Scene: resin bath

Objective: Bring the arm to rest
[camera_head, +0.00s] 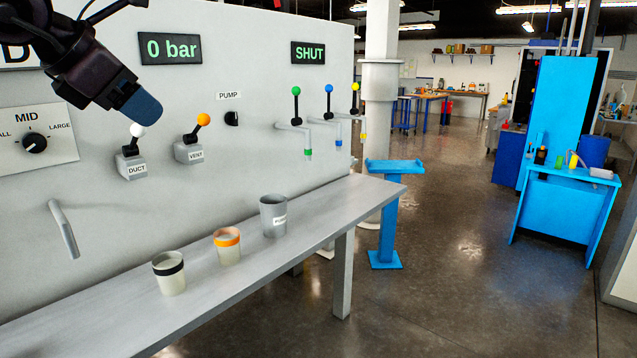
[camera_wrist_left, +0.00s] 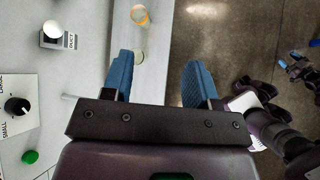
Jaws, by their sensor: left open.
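My left gripper (camera_head: 138,105) hangs at the upper left of the head view, in front of the wall panel (camera_head: 235,110). Its blue fingers stand apart in the left wrist view (camera_wrist_left: 160,75), with nothing held between them.
On the bench stand a dark-banded cup (camera_head: 170,280), an orange-rimmed cup (camera_head: 227,250) and a grey cup (camera_head: 273,222). The panel carries an orange-knobbed VENT lever (camera_head: 190,150), a dial (camera_head: 35,143) and a spout (camera_head: 64,230). A blue stand (camera_head: 388,215) is beyond the bench.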

